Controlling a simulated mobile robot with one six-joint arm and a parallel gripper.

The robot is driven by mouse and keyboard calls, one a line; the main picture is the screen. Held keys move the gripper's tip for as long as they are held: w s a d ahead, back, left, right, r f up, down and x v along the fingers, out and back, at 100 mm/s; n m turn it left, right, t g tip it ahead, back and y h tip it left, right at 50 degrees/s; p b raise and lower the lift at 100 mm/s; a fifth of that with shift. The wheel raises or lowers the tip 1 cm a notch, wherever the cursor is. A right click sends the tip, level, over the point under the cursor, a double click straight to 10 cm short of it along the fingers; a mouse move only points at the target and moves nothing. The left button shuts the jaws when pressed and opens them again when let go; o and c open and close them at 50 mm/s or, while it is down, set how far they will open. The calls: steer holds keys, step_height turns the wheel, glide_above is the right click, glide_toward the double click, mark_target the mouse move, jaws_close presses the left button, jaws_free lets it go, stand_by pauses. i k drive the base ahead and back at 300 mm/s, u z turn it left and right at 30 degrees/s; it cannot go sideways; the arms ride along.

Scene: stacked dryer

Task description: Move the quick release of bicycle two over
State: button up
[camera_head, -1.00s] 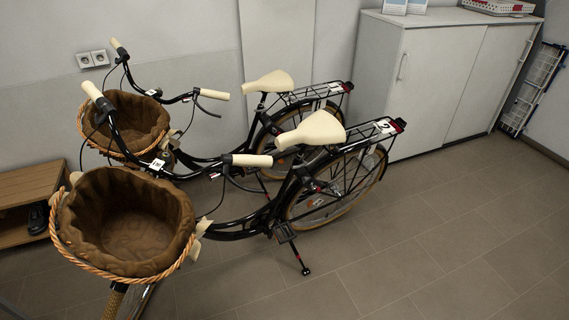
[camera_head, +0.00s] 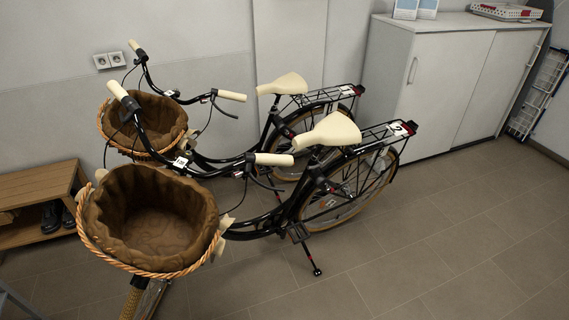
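Two black bicycles with cream saddles and grips stand side by side. The nearer one, bicycle two (camera_head: 289,206), carries a white plate marked 2 (camera_head: 402,128) on its rear rack. The quick release is too small to make out for certain around the saddle post. The other bicycle (camera_head: 222,163) stands behind it, nearer the wall, partly hidden by it. My gripper is not in view.
A brown-lined wicker basket (camera_head: 150,218) is on bicycle two's front, and a similar one (camera_head: 146,122) is on the other. A white cabinet (camera_head: 440,85) stands behind right. A wooden shoe bench (camera_head: 36,188) is at left. The tiled floor (camera_head: 440,240) at right is clear.

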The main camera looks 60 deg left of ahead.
mark_target(319, 165)
steer(key=u, duration=0.05)
steer(key=k, duration=0.25)
steer(key=u, duration=2.7)
steer(key=k, duration=0.7)
steer(key=z, duration=0.3)
steer(key=i, duration=1.05)
steer(key=z, duration=0.1)
